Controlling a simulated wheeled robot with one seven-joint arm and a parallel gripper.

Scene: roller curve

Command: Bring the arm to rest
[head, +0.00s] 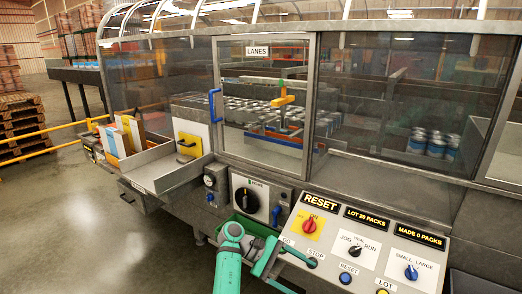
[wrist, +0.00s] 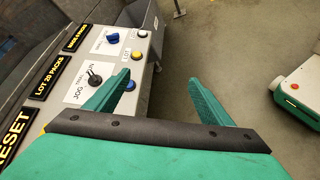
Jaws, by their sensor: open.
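My teal gripper (wrist: 160,84) is open and empty in the wrist view, its two fingers spread wide. The left finger overlaps the front edge of the control panel (wrist: 150,18), near the blue button; whether it touches cannot be told. The right finger is over bare floor. In the head view my teal arm reaches in from the bottom, and the gripper (head: 280,254) is at the panel's lower left corner, by the STOP button (head: 312,262).
The panel carries a red RESET-side knob (head: 309,225), a black JOG/RUN switch (head: 355,250) and a blue size knob (head: 411,271). A glazed guard door (head: 262,110) with a blue handle (head: 215,105) stands behind. Floor (head: 80,230) at left is clear.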

